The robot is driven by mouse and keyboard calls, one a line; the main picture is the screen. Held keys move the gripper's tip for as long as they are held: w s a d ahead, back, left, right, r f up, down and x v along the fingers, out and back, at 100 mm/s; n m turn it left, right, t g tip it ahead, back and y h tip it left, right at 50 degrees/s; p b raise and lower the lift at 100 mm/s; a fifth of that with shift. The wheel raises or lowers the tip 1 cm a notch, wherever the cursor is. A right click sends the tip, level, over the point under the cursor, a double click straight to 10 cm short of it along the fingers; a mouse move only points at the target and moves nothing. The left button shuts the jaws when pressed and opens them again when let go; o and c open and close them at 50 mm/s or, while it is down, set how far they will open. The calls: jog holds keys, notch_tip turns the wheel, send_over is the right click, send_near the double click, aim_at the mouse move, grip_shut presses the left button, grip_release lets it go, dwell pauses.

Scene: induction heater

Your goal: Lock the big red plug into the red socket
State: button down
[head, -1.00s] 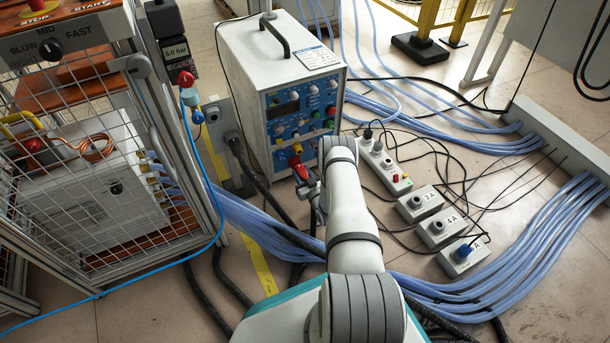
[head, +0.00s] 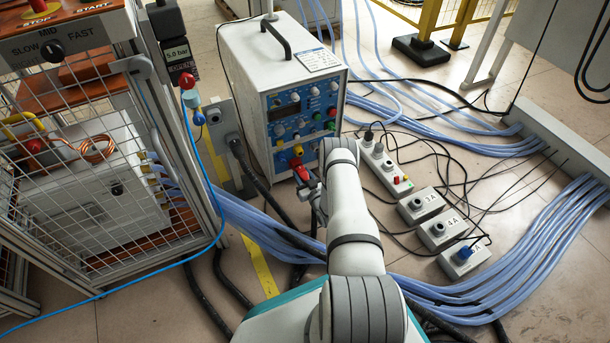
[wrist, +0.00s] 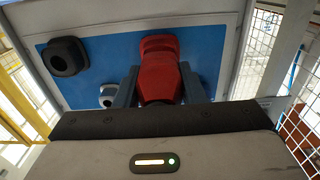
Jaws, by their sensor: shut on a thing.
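The big red plug (wrist: 160,80) is held between the two grey fingers of my gripper (wrist: 160,92) in the wrist view. Its far end meets a wider red part at the blue panel, which looks like the red socket (wrist: 158,44). They appear in line, but I cannot tell how deep the plug sits or whether it is locked. In the head view the red plug (head: 301,172) shows at the lower front of the white power unit (head: 262,60). My gripper (head: 309,188) is partly hidden there by my arm.
A black socket (wrist: 66,57) sits beside the red one. Power strip (head: 384,168) and grey socket boxes (head: 439,231) lie to the right among cables. Blue hoses (head: 480,280) cross the floor. A mesh cage (head: 90,190) stands at left.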

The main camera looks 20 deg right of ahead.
jog(key=shift+w, duration=0.55)
dwell(0.4)
jog(key=shift+m, duration=0.9)
jog(key=shift+w+m, duration=0.1)
jog(key=shift+m, duration=0.7)
jog(key=shift+m, duration=0.8)
jog(key=shift+m, duration=0.9)
